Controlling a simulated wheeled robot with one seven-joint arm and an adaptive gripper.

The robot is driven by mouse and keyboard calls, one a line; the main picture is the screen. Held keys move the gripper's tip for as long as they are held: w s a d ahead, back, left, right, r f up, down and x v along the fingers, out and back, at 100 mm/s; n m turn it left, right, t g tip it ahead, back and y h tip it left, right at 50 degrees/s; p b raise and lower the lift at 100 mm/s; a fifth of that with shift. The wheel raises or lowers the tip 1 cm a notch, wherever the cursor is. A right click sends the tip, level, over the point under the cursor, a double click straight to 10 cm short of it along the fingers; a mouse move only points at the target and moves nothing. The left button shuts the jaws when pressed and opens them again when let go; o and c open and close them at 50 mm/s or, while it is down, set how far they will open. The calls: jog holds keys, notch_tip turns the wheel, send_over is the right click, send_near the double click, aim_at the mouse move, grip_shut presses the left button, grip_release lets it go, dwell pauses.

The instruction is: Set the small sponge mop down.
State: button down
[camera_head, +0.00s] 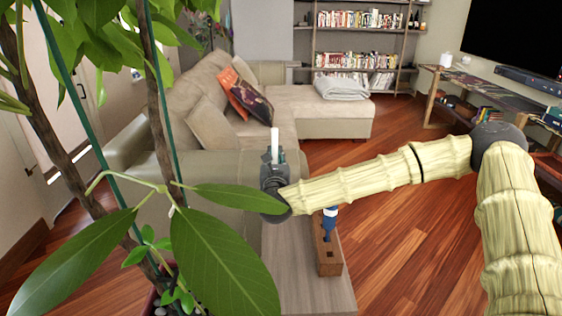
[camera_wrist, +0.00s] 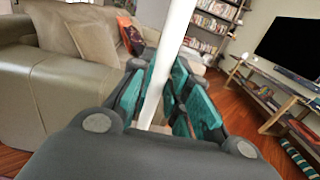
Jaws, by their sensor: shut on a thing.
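My gripper (camera_head: 272,173) is shut on the small sponge mop's white handle (camera_head: 275,142), which sticks up above the fingers, nearly upright. In the wrist view the handle (camera_wrist: 168,60) runs between the teal finger pads and leans across the picture. The mop's sponge end is not visible in either view; whether it touches anything cannot be told. My gripper is above and to the left of a wooden block with slots (camera_head: 328,255) on a narrow grey-wood surface (camera_head: 318,296).
A blue item (camera_head: 330,220) stands in the block, partly behind my arm. Large plant leaves (camera_head: 215,255) hang close on the left. A beige sofa (camera_head: 190,95) lies behind my gripper. The grey-wood surface is bare in front of the block. Open floor (camera_head: 400,245) is right of it.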

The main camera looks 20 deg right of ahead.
jog(key=w+d+f+p, duration=0.1)
jog(key=w+d+f, duration=0.2)
jog(key=w+f, duration=0.1)
jog(key=shift+w, duration=0.65)
jog(key=shift+f, duration=0.15)
jog(key=c, duration=1.4)
grip_release()
jog(key=shift+d, duration=0.1)
jog(key=shift+o, duration=0.2)
jog(key=b+v, duration=0.1)
jog(key=v, duration=1.1)
